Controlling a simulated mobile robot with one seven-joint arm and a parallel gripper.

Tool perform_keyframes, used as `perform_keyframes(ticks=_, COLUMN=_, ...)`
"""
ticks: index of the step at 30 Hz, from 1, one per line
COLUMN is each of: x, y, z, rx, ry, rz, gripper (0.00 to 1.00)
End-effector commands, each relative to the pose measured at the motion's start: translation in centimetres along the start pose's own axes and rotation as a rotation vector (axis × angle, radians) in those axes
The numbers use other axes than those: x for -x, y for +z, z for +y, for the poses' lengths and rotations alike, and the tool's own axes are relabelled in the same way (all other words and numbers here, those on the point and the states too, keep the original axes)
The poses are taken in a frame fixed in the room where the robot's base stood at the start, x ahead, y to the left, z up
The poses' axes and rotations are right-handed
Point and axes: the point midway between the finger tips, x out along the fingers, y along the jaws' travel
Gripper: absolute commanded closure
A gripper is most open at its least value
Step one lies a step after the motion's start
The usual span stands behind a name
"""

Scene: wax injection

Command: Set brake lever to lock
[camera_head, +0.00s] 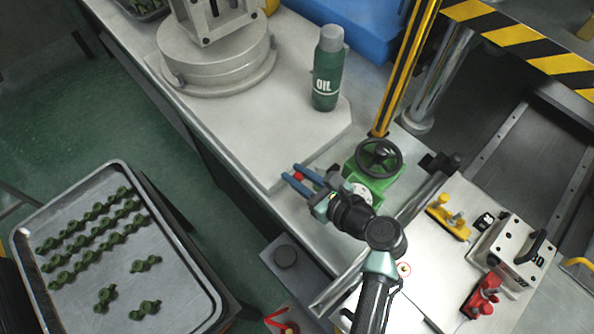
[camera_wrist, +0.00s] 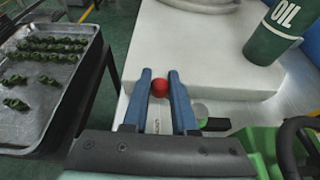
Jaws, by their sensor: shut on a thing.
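The brake lever shows only as its red ball knob (camera_head: 298,176), beside the green machine part with a black handwheel (camera_head: 379,157). My gripper (camera_head: 291,173) has its two blue fingers on either side of this knob and is shut on it. In the wrist view the red knob (camera_wrist: 159,88) sits between the blue fingers of my gripper (camera_wrist: 159,74), a little behind their tips. The lever's shaft is hidden, so I cannot tell its angle. A label on the pale surface below is partly covered by the fingers.
A green oil bottle (camera_head: 328,70) stands on the pale worktop (camera_head: 240,130). A yellow-black post (camera_head: 406,65) rises behind the handwheel. A tray (camera_head: 165,270) with several green pieces is at the left. A red clamp (camera_head: 484,297) and a yellow clamp (camera_head: 448,217) are at the right.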

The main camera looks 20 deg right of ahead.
Motion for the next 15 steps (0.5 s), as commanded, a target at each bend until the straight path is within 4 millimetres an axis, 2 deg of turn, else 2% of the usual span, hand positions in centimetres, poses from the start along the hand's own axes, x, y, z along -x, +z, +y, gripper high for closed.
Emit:
perform_keyframes(ticks=9, x=1.4, y=-0.6, z=0.2, rx=0.112, ry=0.277, rz=0.004, gripper=1.00)
perform_keyframes(ticks=15, x=1.9, y=-1.0, z=0.4, rx=0.156, ry=0.380, rz=0.003, gripper=1.00)
